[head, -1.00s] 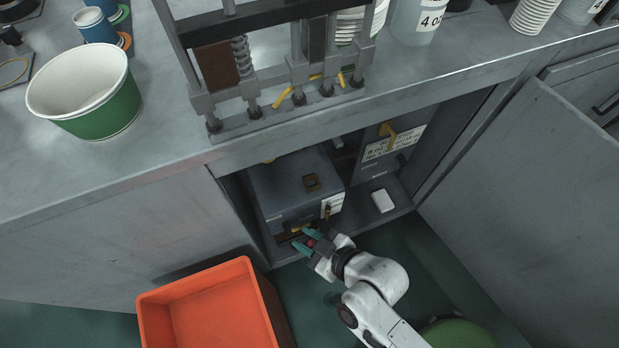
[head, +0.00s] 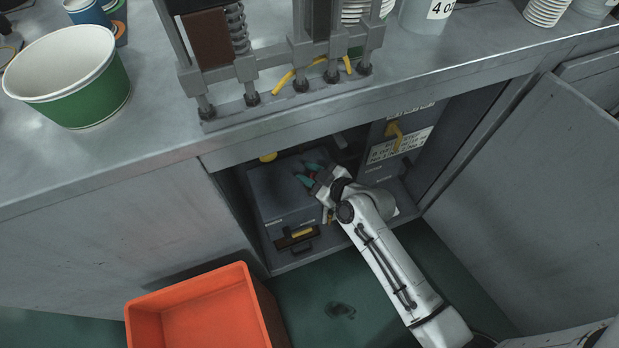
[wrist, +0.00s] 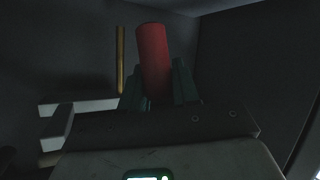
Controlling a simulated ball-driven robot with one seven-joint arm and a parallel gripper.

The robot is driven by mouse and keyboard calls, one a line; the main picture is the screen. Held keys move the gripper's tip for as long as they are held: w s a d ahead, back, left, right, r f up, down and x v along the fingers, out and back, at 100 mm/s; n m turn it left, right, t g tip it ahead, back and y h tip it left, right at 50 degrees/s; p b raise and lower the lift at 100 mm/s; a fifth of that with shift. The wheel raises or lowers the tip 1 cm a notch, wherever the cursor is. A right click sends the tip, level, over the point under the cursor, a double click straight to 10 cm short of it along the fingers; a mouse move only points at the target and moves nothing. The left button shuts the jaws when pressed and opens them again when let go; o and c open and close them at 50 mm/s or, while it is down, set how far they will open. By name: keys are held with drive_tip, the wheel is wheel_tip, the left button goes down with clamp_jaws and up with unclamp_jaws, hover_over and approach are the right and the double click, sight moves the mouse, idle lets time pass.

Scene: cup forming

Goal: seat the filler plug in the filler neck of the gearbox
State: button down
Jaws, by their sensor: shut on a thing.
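The gearbox (head: 268,192) is a grey box inside the open cabinet under the counter. My gripper (head: 307,175) is over the right part of its top, with its teal fingers pointing left. In the wrist view my gripper (wrist: 160,90) is shut on a red cylinder (wrist: 153,55), which I take for the filler plug. It stands up between the fingers, slightly tilted. The filler neck cannot be made out now; my gripper covers the spot where a small dark fitting showed. I cannot tell whether the plug touches the gearbox.
The counter edge overhangs the cabinet closely above my gripper. The cabinet door (head: 535,190) stands open at the right. A labelled grey unit (head: 395,145) is right of the gearbox. An orange bin (head: 205,300) is on the floor at the left. A thin brass rod (wrist: 120,60) shows in the wrist view.

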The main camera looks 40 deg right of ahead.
drive_tip(key=f, duration=0.2)
drive_tip(key=f+b, duration=0.1)
drive_tip(key=shift+w+d+f, duration=0.15)
drive_tip(key=shift+w+d, duration=0.2)
drive_tip(key=shift+w, duration=0.05)
drive_tip(key=shift+w+d+p, duration=0.2)
drive_tip(key=shift+w+p, duration=0.05)
drive_tip(key=shift+p, duration=0.15)
drive_tip(key=shift+w+d+r+m+g+y+p, duration=0.2)
drive_tip(key=shift+r+m+g+y+p, duration=0.15)
drive_tip(key=shift+g+p, duration=0.2)
drive_tip(key=shift+w+d+f+m+g+y+p, duration=0.1)
drive_tip(key=shift+w+d+m+g+y+p, duration=0.15)
drive_tip(key=shift+m+g+p, duration=0.3)
drive_tip(key=shift+a+f+b, duration=0.1)
drive_tip(key=shift+f+b, duration=0.65)
drive_tip(key=shift+f, duration=0.9)
drive_tip(key=shift+s+f, duration=0.1)
drive_tip(key=shift+f, duration=0.15)
drive_tip(key=c, duration=0.8)
unclamp_jaws()
drive_tip(key=shift+r, duration=0.1)
drive_tip(key=shift+r, duration=0.15)
